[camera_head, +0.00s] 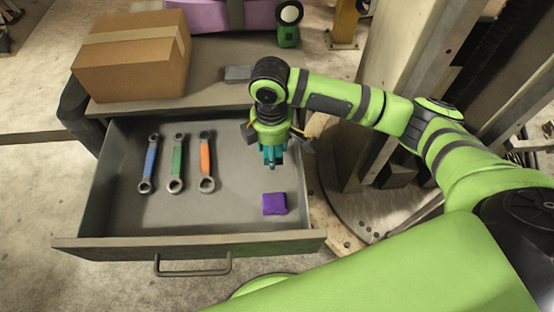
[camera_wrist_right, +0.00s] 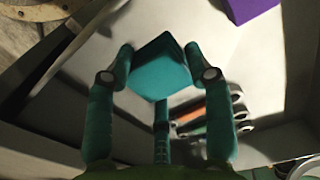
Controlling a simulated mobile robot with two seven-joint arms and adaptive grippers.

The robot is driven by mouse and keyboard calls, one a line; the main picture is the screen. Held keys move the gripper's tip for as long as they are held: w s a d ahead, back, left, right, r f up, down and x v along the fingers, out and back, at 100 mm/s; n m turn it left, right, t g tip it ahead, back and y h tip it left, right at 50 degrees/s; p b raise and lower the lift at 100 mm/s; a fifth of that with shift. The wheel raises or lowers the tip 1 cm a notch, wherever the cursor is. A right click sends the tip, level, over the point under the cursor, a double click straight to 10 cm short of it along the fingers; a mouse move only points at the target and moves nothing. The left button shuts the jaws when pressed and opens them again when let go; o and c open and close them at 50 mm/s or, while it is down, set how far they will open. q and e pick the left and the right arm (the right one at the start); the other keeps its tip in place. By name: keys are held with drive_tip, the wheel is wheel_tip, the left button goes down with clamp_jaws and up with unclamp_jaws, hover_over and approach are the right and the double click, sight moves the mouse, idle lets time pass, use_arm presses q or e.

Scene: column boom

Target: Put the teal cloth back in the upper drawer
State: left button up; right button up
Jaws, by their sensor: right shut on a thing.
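The upper drawer (camera_head: 240,238) is pulled open in the head view. My right gripper (camera_head: 272,160) points down over the right rear part of the drawer. In the right wrist view its fingers (camera_wrist_right: 158,75) are shut on the teal cloth (camera_wrist_right: 160,67), a small folded block held between the fingertips. In the head view the cloth is hard to tell apart from the teal fingers. Whether the cloth touches the drawer floor cannot be told. My left gripper is not in view.
A purple folded cloth (camera_head: 275,204) lies in the drawer at the front right. Blue (camera_head: 149,163), green (camera_head: 177,163) and orange (camera_head: 206,162) wrenches lie on the left. A cardboard box (camera_head: 135,62) stands on the cabinet top. The drawer's middle is clear; a column (camera_head: 385,80) stands to the right.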

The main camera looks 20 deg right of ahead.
drive_tip(key=shift+f, duration=2.8)
drive_tip(key=shift+f, duration=0.15)
drive_tip(key=o, duration=1)
wheel_tip(320, 180, up, 12)
drive_tip(key=shift+r+b, duration=0.2)
drive_tip(key=shift+b, duration=0.2)
